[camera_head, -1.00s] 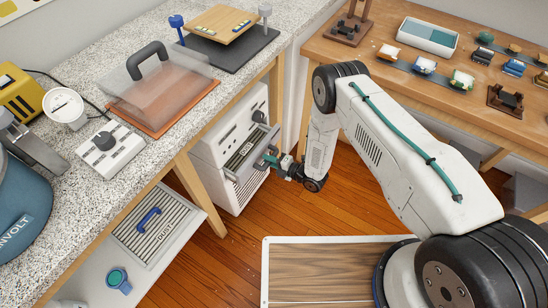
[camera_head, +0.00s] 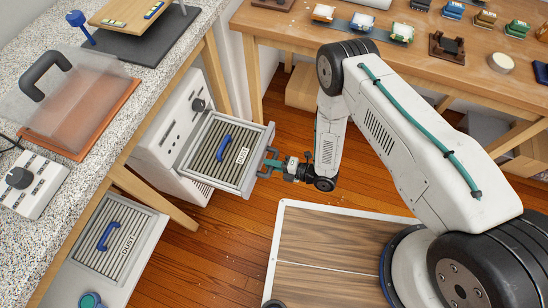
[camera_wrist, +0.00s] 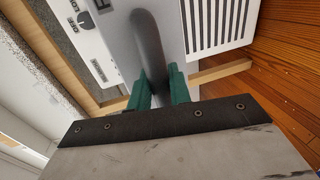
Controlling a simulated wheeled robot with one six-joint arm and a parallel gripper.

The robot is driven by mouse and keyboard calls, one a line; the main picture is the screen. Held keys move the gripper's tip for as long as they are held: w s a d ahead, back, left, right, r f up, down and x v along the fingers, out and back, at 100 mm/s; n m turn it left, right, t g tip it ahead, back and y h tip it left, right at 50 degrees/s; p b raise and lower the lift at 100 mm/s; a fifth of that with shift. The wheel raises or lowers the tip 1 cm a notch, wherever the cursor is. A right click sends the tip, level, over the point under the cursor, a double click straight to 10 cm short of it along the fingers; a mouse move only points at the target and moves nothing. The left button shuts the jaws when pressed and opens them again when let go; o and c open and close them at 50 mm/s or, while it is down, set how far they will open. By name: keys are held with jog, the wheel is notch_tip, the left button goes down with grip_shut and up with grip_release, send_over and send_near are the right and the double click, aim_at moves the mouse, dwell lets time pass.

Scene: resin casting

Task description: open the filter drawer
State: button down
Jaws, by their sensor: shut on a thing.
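The filter drawer (camera_head: 257,165) stands pulled well out of the white unit (camera_head: 165,140) under the speckled bench. Inside it lies a pleated grey filter (camera_head: 205,150) with a blue handle and a label. My gripper (camera_head: 271,165) is at the drawer's front, its green fingers shut on the drawer handle. In the wrist view, the dark rounded handle (camera_wrist: 148,42) passes between the green fingertips (camera_wrist: 160,82). The drawer's back end is inside the unit and hidden.
Another pleated filter (camera_head: 112,236), with a blue handle and a label reading DUSTY, lies on a low surface at lower left. A wooden bench leg (camera_head: 150,198) stands beside the unit. A workbench (camera_head: 290,32) with small items is at the back. Wooden floor (camera_head: 235,225) is clear before the drawer.

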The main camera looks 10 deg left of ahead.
jog(key=shift+w+d, duration=0.15)
jog(key=shift+d, duration=0.1)
jog(key=c, duration=1.3)
grip_release()
jog(key=shift+c, duration=0.2)
jog(key=shift+d, duration=0.1)
jog(key=v, duration=0.7)
jog(key=shift+d, duration=0.35)
jog(key=shift+r, duration=0.1)
